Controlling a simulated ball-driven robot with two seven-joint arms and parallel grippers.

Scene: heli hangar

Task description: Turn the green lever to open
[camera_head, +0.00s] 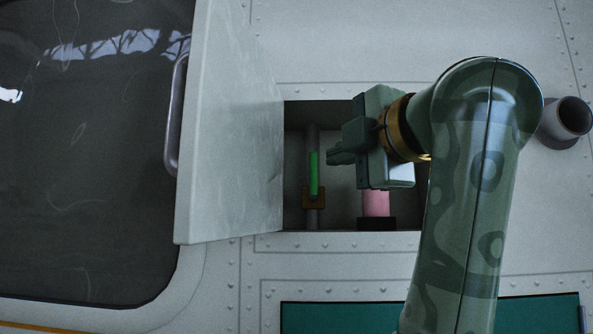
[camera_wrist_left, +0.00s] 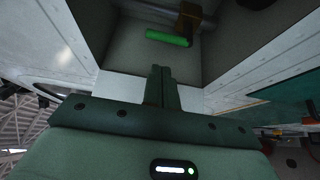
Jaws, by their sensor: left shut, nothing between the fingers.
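The green lever (camera_head: 314,174) stands upright on a grey vertical pipe inside a recessed compartment, above a brown-gold fitting (camera_head: 314,197). The lever also shows in the left wrist view (camera_wrist_left: 168,38), beyond my fingertips. My left gripper (camera_head: 333,153) is in front of the compartment, just right of the lever, with its fingers pointing left toward it. The fingers are shut with nothing between them, and a small gap to the lever shows. In the left wrist view the shut fingers (camera_wrist_left: 161,75) stand together below the lever. My right gripper is not in view.
A pale hatch door (camera_head: 235,130) stands open left of the compartment. A pink cylinder (camera_head: 376,203) on a dark base is behind my gripper. A dark window (camera_head: 85,150) with a grey handle (camera_head: 174,120) is at left. A round pipe (camera_head: 570,118) sticks out at right.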

